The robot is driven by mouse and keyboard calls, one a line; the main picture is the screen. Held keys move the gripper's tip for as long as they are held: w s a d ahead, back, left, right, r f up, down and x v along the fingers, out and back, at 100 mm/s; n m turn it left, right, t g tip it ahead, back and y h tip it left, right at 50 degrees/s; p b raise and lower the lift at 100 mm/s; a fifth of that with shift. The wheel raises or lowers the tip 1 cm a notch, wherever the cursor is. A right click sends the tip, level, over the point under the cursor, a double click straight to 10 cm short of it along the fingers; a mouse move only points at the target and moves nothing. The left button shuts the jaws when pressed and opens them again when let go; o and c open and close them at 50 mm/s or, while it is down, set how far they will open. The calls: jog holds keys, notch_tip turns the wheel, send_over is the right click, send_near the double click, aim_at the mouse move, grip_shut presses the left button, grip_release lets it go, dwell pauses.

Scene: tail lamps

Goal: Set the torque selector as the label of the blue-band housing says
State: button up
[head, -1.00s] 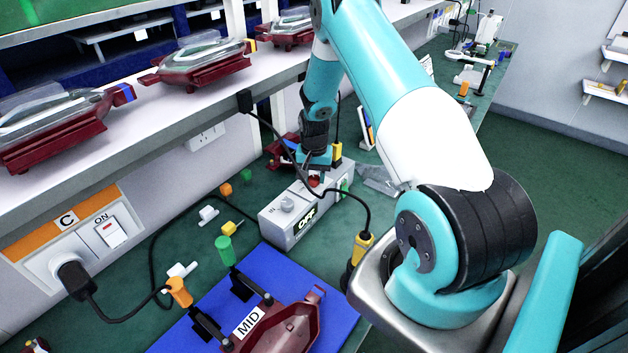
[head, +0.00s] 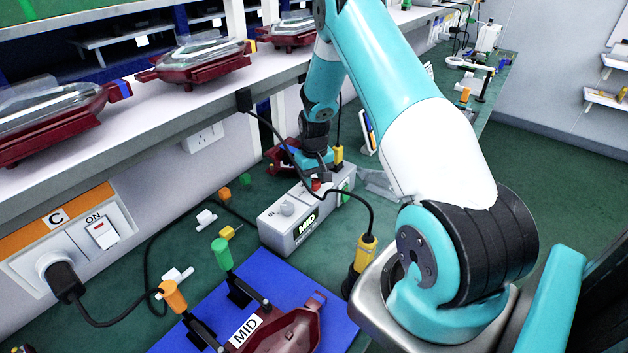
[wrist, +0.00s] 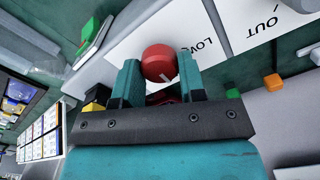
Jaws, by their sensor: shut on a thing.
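The torque selector is a red knob (wrist: 158,62) on top of a white controller box (head: 285,225); a bit of it shows in the head view (head: 316,184). My gripper (wrist: 158,80) points down over the box and is shut on the red knob, one finger on each side. Another red housing on the shelf has a blue band (head: 124,92).
A black cable (head: 360,200) loops past my arm beside a yellow-black tool (head: 361,262). Clamps with green (head: 221,253) and orange (head: 172,295) handles stand on the mat. The shelf edge (head: 190,112) runs along the left. A wall switch (head: 102,232) is marked ON.

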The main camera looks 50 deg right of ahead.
aim_at(315, 181)
dwell(0.4)
jog(key=o, duration=0.9)
jog(key=shift+r, duration=0.1)
notch_tip(315, 181, up, 17)
jog(key=b, duration=0.3)
jog(key=shift+r, duration=0.15)
